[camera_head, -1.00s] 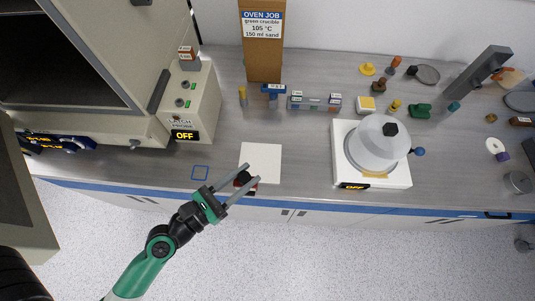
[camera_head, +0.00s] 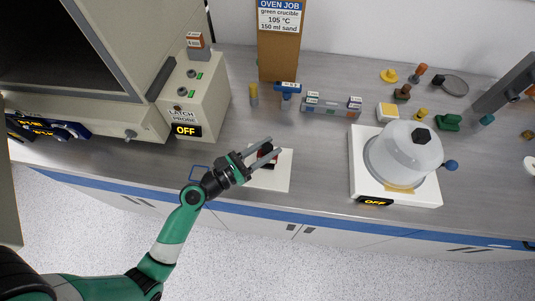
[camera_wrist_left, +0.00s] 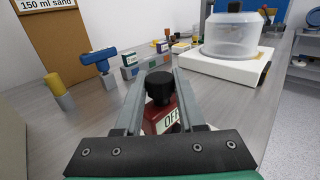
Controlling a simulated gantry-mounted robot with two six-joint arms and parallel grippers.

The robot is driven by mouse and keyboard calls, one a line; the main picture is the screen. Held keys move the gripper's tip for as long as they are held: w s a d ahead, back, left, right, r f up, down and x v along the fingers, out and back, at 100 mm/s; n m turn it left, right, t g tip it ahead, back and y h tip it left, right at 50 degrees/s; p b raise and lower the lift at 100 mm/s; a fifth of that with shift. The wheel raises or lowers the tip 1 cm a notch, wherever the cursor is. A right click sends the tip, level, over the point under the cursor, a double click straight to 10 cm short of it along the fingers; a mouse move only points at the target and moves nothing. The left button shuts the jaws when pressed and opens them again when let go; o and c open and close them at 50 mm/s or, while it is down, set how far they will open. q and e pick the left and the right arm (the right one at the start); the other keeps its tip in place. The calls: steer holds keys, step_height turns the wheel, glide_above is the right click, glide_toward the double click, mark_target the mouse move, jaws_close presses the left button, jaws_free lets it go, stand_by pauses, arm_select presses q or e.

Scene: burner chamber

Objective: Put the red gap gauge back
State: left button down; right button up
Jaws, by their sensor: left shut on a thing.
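My left gripper (camera_head: 275,147) is shut on a red block with a black knob (camera_wrist_left: 160,115). The black knob is between the fingers in the left wrist view, and a white label reading OFF is on the block's front. In the head view the block is mostly hidden by the fingers, over the white mat (camera_head: 280,180). I cannot tell whether it touches the mat or whether it is the gap gauge. A small red-topped block with a white label (camera_head: 194,40) stands on the latch probe box (camera_head: 195,95). My right gripper is not in view.
A grey rack with small labelled pieces (camera_head: 330,107) stands behind the mat. A blue-topped tool (camera_head: 287,88) and a yellow-topped post (camera_head: 253,94) stand left of it. A white burner base with a clear dome (camera_head: 403,152) is to the right.

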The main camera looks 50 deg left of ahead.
arm_select(q)
steer(key=shift+f, duration=0.95)
steer(key=c, duration=0.5)
jaws_free()
steer(key=shift+r, duration=0.1)
steer(key=shift+s+r, duration=0.1)
steer(key=shift+r, duration=0.15)
steer(key=s, duration=0.8)
steer(key=s+a, duration=0.1)
steer(key=s, duration=0.3)
steer(key=shift+f, duration=0.15)
